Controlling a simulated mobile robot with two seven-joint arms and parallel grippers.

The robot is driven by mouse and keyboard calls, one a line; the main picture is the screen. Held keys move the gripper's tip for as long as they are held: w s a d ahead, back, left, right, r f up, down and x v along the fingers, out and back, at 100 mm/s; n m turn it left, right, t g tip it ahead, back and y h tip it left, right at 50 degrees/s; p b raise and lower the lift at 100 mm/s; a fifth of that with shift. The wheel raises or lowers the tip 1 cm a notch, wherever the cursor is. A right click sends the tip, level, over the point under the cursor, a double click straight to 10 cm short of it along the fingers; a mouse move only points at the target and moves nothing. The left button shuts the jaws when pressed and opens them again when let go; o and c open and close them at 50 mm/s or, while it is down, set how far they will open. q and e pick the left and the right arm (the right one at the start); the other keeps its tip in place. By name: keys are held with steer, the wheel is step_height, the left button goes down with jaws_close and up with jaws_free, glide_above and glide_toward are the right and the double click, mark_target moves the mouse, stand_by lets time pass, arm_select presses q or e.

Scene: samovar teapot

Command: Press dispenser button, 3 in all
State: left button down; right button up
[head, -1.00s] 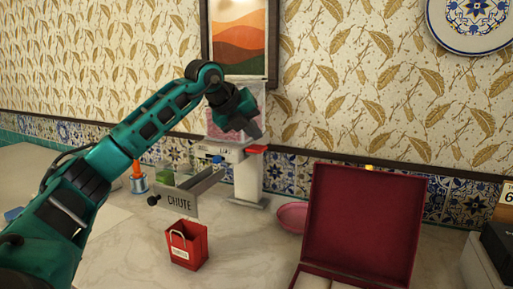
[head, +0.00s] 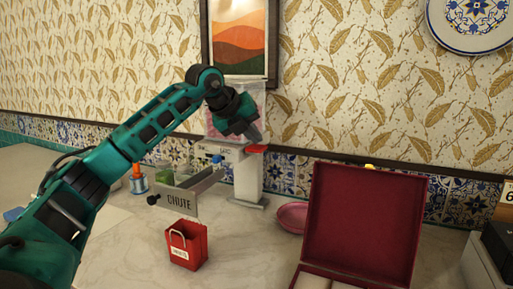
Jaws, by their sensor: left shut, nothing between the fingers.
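The dispenser (head: 247,178) stands on the counter near the wall. It has a pale body and a clear hopper with pinkish contents, partly hidden behind my gripper. A red button or lever (head: 256,149) sticks out at its right side. My left gripper (head: 259,139) is shut and empty, its tip pointing down at the red part, at or just above it; I cannot tell whether they touch. A small red bag (head: 187,246) stands below the chute. My right gripper is not in view.
An open dark red box (head: 361,222) stands at the front right. A pink plate (head: 292,216) lies behind it. A dark device (head: 497,248) is at the right edge. Counter left of the bag is clear.

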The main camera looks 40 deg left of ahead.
mark_target(253, 147)
arm_select(q)
steer(key=shift+f+b, duration=0.45)
steer(key=shift+f, duration=0.3)
stand_by(0.4)
steer(key=shift+f+b, duration=0.3)
steer(key=shift+f, duration=0.2)
stand_by(0.5)
steer(key=shift+r+p, duration=1.65)
steer(key=shift+p, duration=0.05)
steer(key=shift+r, duration=0.1)
step_height(253, 147, up, 5)
steer(key=p, duration=0.5)
steer(key=shift+r, duration=0.1)
